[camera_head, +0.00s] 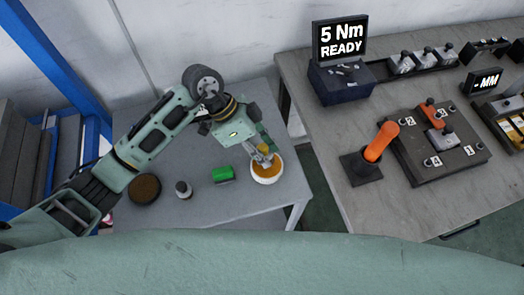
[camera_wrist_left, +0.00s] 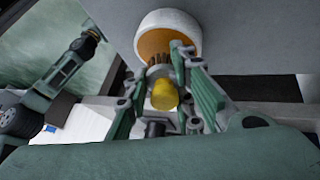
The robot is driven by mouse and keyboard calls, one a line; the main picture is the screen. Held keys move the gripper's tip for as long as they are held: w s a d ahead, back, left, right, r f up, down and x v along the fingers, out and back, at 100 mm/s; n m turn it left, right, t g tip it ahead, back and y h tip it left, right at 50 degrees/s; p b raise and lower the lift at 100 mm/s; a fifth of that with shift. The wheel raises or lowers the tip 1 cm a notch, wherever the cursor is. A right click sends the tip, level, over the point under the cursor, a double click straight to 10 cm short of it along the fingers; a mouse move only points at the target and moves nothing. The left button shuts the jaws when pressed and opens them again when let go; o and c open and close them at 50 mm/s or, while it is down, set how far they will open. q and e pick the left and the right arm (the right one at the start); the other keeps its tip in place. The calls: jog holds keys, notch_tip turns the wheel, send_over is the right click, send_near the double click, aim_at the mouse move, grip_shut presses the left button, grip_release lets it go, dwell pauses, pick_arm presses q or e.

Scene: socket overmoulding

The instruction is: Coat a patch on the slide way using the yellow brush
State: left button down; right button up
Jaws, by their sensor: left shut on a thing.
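My left gripper (camera_head: 265,153) is shut on the yellow brush and holds it at a white round pot (camera_head: 266,176) with amber contents on the small grey table. In the left wrist view, the gripper (camera_wrist_left: 165,92) has its fingers on either side of the brush (camera_wrist_left: 165,95). Its yellow handle end faces the camera and its brown bristles point at the pot (camera_wrist_left: 168,20). The bristles overlap the pot's amber area; I cannot tell whether they touch it. My right gripper is not in view. I cannot make out the slide way for certain.
On the small table (camera_head: 240,211) are a green block (camera_head: 223,174), a small grey-topped jar (camera_head: 183,189) and a brown round disc (camera_head: 145,189). The right bench (camera_head: 345,205) holds an orange-handled tool (camera_head: 381,142), a clamp fixture (camera_head: 465,155) and a "5 Nm READY" display (camera_head: 340,40).

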aim_at(262, 149)
pick_arm(q)
jog(key=shift+f, duration=0.4)
dwell(0.3)
dwell(0.9)
jog(key=shift+s+f+p, duration=0.1)
jog(key=shift+f+p, duration=0.1)
jog(key=shift+p, duration=0.2)
dwell(0.9)
jog(key=shift+s+a+f+p, duration=0.1)
jog(key=shift+f+p, duration=0.05)
jog(key=shift+p, duration=0.15)
dwell(0.8)
dwell(0.5)
notch_tip(262, 149, up, 2)
jog(key=shift+r+p, duration=0.1)
jog(key=shift+p, duration=1.15)
jog(key=r+p, duration=0.5)
jog(key=shift+w+r+p, duration=0.2)
jog(key=shift+p, duration=0.2)
